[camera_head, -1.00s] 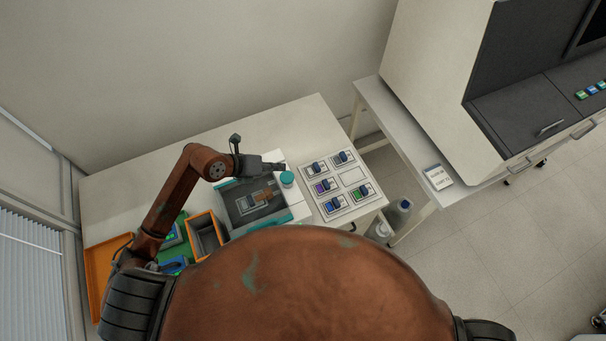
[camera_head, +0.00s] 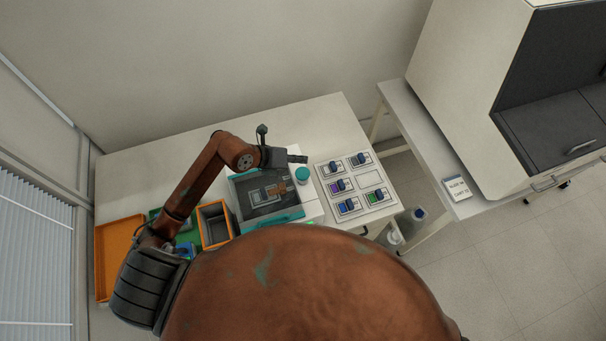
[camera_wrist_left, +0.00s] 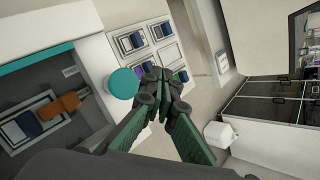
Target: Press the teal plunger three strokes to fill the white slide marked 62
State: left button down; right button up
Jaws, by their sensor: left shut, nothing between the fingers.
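The teal plunger (camera_head: 302,175) is a round cap on the right side of a white station with a teal front edge (camera_head: 275,222). It also shows in the left wrist view (camera_wrist_left: 123,83). My left gripper (camera_head: 299,159) is shut and empty, just behind the plunger in the head view. In the wrist view its fingertips (camera_wrist_left: 160,76) lie right of the cap; I cannot tell whether they touch it. A pale slide with a dark blue part (camera_head: 258,193) lies in the station's dark bay, beside an orange-brown piece (camera_head: 278,189). No number 62 is readable. My right gripper is out of view.
A white board (camera_head: 371,178) right of the station holds several coloured cartridges and has one empty place. An orange bin (camera_head: 216,204) and an orange tray (camera_head: 108,260) are at left. Bottles (camera_head: 414,215) stand beyond the table's right edge, near a second table (camera_head: 409,116).

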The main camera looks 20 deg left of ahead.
aim_at(301, 173)
pick_arm(q)
notch_tip(301, 173, down, 5)
jog(key=b, duration=0.3)
jog(key=shift+f+b, duration=0.3)
jog(key=shift+f, duration=0.05)
dwell(0.7)
dwell(0.3)
jog(key=shift+f, duration=0.35)
